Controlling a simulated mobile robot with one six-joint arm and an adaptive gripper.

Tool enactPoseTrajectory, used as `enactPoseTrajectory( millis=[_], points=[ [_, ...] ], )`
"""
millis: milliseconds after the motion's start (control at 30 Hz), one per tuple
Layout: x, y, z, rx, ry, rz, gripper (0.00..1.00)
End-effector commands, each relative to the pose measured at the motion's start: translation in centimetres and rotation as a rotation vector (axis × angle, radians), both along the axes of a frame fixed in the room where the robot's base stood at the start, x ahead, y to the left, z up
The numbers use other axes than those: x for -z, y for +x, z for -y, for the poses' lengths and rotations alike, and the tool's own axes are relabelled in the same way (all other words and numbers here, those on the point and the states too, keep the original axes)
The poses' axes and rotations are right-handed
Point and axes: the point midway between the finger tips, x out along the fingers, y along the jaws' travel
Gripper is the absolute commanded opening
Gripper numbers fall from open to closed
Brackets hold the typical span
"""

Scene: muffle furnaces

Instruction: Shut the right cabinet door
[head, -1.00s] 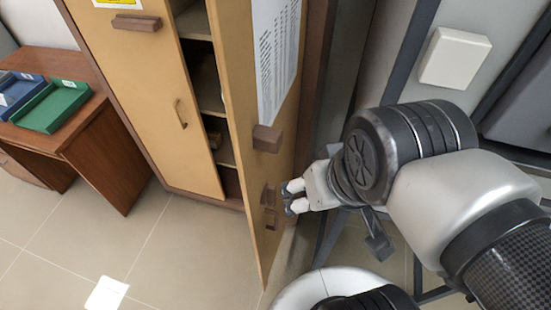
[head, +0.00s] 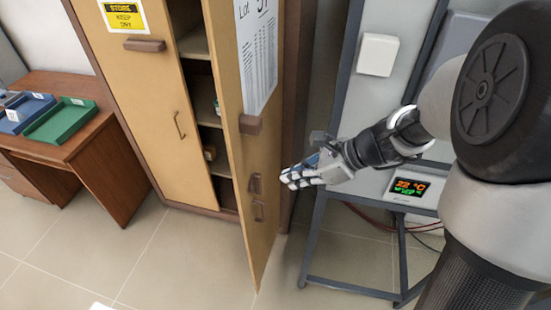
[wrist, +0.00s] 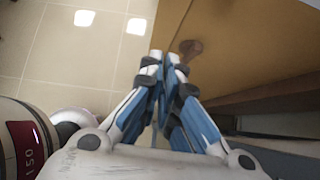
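The right cabinet door (head: 240,170) stands open, swung out toward me. A paper list (head: 257,55) and brown handles (head: 251,125) are on its right-hand face. My gripper (head: 284,178) is just right of that face, low down near the lower handles (head: 257,196), with its fingers pointing at the door. In the wrist view the fingertips (wrist: 162,60) are together with nothing seen between them. I cannot tell whether the fingertips touch the door.
The left cabinet door (head: 150,100) is shut, and shelves (head: 205,115) show in the opening. A metal-framed stand (head: 318,235) with a temperature display (head: 411,187) is at the right. A desk (head: 105,165) with trays stands at the left. Floor before the cabinet is clear.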

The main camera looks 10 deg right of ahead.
Motion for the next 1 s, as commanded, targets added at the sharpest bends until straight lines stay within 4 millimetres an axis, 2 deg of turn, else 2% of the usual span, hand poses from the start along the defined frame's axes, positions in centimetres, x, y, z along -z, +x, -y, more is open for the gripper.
enactPoseTrajectory(
  millis=[467,700,1000],
  points=[
    [7.1,2.4,-6.3,-0.011,-0.004,-0.001,0.0],
    [6.7,3.7,-9.1,-0.008,-0.005,0.002,0.0],
    [6.5,4.0,-9.8,-0.007,-0.004,0.003,0.0]
  ],
)
